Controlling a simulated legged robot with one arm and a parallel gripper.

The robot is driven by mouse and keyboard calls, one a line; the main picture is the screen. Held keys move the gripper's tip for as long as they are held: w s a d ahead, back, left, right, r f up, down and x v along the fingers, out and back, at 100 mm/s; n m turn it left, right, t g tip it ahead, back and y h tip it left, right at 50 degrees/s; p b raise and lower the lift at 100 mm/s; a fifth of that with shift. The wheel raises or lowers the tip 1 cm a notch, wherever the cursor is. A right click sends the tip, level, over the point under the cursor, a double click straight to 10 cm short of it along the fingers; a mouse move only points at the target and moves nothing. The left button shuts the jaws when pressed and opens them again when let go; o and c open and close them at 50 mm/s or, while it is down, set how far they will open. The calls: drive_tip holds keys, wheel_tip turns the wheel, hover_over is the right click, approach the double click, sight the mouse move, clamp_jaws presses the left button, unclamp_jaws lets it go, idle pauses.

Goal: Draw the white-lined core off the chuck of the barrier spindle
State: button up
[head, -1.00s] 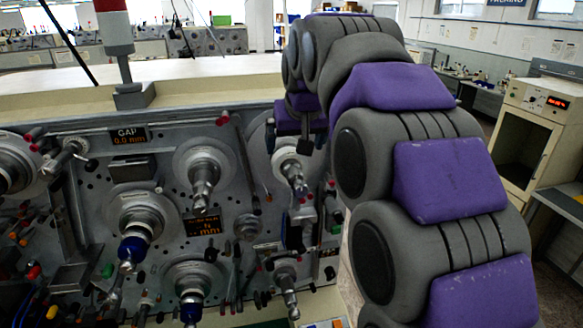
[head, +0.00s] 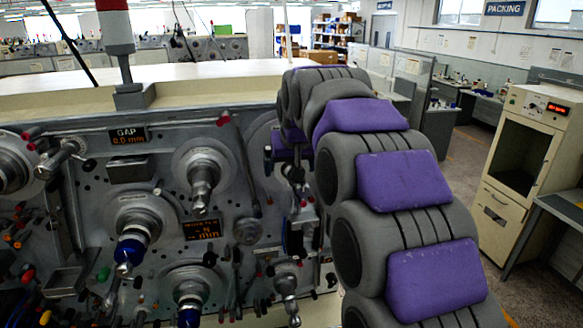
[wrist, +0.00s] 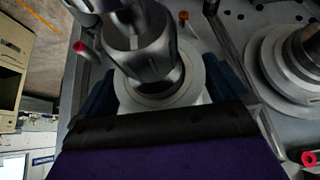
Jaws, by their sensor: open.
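In the wrist view my gripper (wrist: 158,80) is open, with one blue finger on each side of a silver spindle chuck (wrist: 145,45). A pale round ring (wrist: 162,97) lies around the chuck's base, between the fingers. I cannot tell whether it is the white-lined core or the spindle's flange. No clear contact between fingers and ring shows. The dark edge and purple cover of my gripper hide the lower part. In the head view my arm reaches to the right end of the machine face and covers most of the spindle there; the finger gap cannot be made out.
Other spindles stick out of the panel (head: 85,190), one with a blue core (head: 131,250) and one lower with another (head: 188,317). In the wrist view a second flange (wrist: 285,70) stands at right, with red-tipped pegs nearby. A cream cabinet (head: 520,160) stands right of my arm.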

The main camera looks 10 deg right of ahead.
drive_tip(key=shift+c, duration=0.4)
drive_tip(key=c, duration=0.5)
drive_tip(key=shift+s+f+b, duration=0.1)
drive_tip(key=shift+s+b, duration=1)
drive_tip(key=shift+s, duration=1.55)
drive_tip(key=s+b, duration=0.2)
drive_tip(key=s, duration=0.8)
drive_tip(key=shift+b, duration=0.4)
drive_tip(key=o, duration=0.4)
drive_tip(key=c, duration=0.9)
